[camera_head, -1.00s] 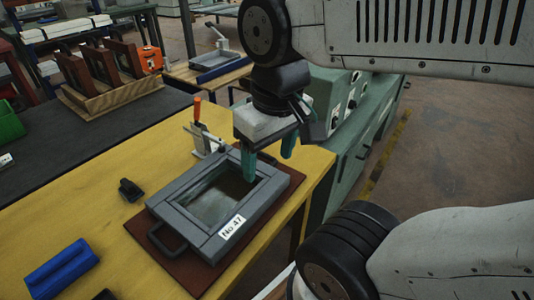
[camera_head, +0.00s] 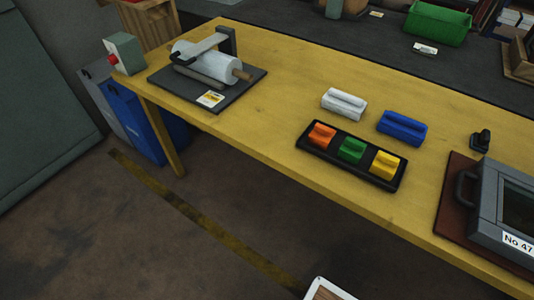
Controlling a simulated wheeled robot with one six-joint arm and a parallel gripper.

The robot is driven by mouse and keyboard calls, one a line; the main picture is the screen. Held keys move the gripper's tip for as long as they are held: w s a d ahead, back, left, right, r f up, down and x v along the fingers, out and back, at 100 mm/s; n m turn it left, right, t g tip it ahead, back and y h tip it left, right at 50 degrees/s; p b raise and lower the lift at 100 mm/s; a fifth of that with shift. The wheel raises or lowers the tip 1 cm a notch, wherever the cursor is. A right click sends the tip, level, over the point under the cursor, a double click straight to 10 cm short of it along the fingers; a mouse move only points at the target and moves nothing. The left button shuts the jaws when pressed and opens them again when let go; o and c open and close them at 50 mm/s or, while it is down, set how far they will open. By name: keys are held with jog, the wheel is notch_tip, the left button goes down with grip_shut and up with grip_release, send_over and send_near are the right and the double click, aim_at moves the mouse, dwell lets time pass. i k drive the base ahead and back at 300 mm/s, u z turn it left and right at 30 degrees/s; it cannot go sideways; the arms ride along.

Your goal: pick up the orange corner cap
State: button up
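The orange corner cap (camera_head: 321,135) sits at the left end of a black tray (camera_head: 336,160) on the yellow table. A green cap (camera_head: 352,150) sits in the middle of the tray and a yellow cap (camera_head: 384,165) at its right end. My gripper is outside the present view.
A white block (camera_head: 344,103) and a blue block (camera_head: 402,128) stand behind the tray. A grey frame labelled No 47 (camera_head: 486,205) lies on a brown mat at the right. A roll on a dark board (camera_head: 205,90) is at the left. Table between is clear.

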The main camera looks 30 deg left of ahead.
aim_at(322, 136)
jog(key=u, duration=0.35)
jog(key=k, duration=0.8)
jog(key=u, duration=0.25)
jog(key=i, duration=0.8)
jog(key=z, duration=0.7)
jog(key=k, duration=0.1)
jog(key=u, duration=1.05)
